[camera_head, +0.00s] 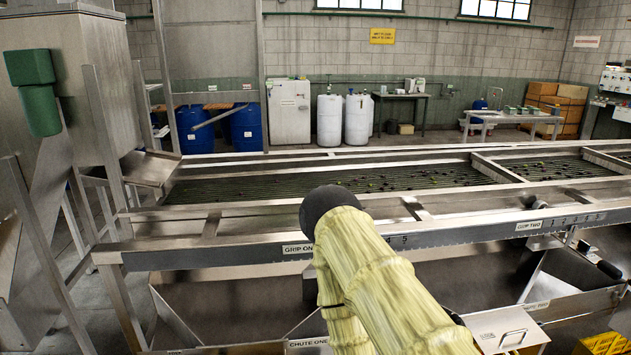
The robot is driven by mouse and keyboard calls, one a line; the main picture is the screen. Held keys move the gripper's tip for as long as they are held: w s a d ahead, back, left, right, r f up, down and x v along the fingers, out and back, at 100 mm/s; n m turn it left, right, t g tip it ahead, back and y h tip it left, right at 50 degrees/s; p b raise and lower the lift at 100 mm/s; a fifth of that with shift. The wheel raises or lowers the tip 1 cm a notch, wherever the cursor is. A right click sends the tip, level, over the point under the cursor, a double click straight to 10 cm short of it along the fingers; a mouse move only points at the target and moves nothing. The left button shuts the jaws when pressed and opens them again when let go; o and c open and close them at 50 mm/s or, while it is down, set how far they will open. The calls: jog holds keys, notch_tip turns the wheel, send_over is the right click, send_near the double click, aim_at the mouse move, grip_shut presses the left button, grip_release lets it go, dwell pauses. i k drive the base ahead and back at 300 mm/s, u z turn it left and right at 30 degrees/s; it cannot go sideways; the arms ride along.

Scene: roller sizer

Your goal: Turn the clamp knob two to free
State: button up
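The "GRIP TWO" label (528,225) is on the steel front rail at the right, with a numbered scale beside it. A small metal fitting (545,242) sits just below that label. A dark rounded knob-like part (609,270) shows lower, near the right edge. I cannot tell which of these is clamp knob two. My arm, in a pale yellow sleeve with a dark rounded joint, rises in the middle foreground, left of these parts. My gripper does not show, so its state and distance to the knob are hidden.
The long sizer bed (330,185) with dark and green fruit runs across the view. The "GRIP ONE" label (298,249) is left of my arm, which covers part of the rail. Steel chutes (235,300), a metal box (508,328) and yellow crates (602,344) lie below.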

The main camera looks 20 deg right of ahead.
aim_at(585, 246)
jog(key=z, duration=2.6)
jog(key=k, duration=0.6)
jog(key=z, duration=0.9)
jog(key=i, duration=2.9)
jog(key=u, duration=1.5)
jog(key=i, duration=0.9)
jog(key=u, duration=0.9)
